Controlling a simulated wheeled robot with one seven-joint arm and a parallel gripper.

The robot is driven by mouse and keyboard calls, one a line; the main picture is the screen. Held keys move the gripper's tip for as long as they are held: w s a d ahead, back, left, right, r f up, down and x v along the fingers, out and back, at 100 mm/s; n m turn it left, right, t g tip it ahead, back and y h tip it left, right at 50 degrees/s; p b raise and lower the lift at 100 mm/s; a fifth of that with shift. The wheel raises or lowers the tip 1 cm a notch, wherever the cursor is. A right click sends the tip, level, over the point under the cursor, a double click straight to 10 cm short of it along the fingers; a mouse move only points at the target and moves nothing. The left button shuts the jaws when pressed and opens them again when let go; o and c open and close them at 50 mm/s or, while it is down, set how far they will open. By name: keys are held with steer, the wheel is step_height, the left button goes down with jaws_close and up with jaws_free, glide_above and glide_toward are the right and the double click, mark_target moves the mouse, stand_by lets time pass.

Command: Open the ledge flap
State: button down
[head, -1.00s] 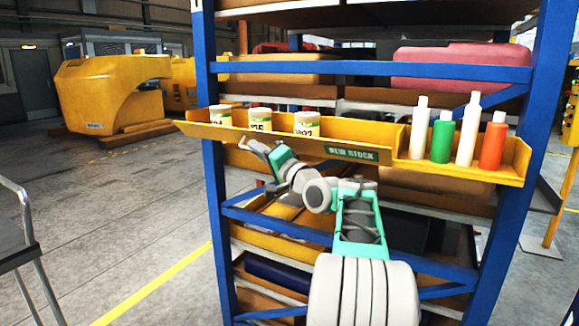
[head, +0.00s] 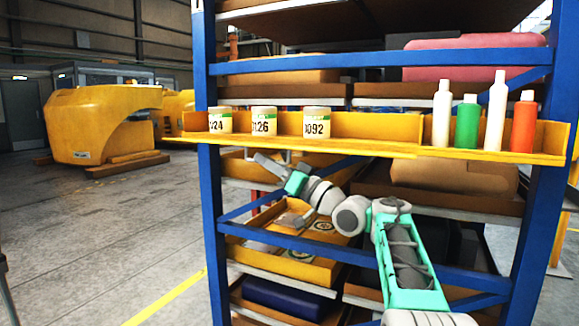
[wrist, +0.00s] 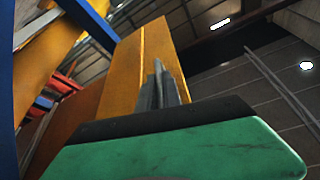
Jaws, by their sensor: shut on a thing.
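The ledge flap (head: 300,146) is the long yellow panel along the front left of the yellow ledge. It now shows as a thin strip seen nearly edge-on, and its sign is not visible. In the wrist view the flap (wrist: 141,60) is a broad yellow panel beyond my fingers. My gripper (head: 264,160) is just under the flap's left part, its fingers shut at the flap; the exact grip point is small and partly hidden. My grey fingers also show in the wrist view (wrist: 160,84), close together against the yellow panel.
Three labelled cans (head: 263,121) stand upright on the ledge behind the flap. A white bottle (head: 442,115), green bottle (head: 467,122), another white bottle and an orange bottle (head: 523,124) stand at its right. Blue rack posts (head: 208,200) and an open yellow tray (head: 300,268) below flank my arm.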

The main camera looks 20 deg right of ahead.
steer(key=shift+r+n, duration=0.1)
steer(key=shift+n, duration=0.2)
steer(key=c, duration=1.5)
jaws_free()
steer(key=shift+d, duration=0.1)
steer(key=v, duration=0.7)
steer(key=shift+s+d+f, duration=0.2)
steer(key=shift+d+f, duration=0.05)
steer(key=shift+f, duration=0.05)
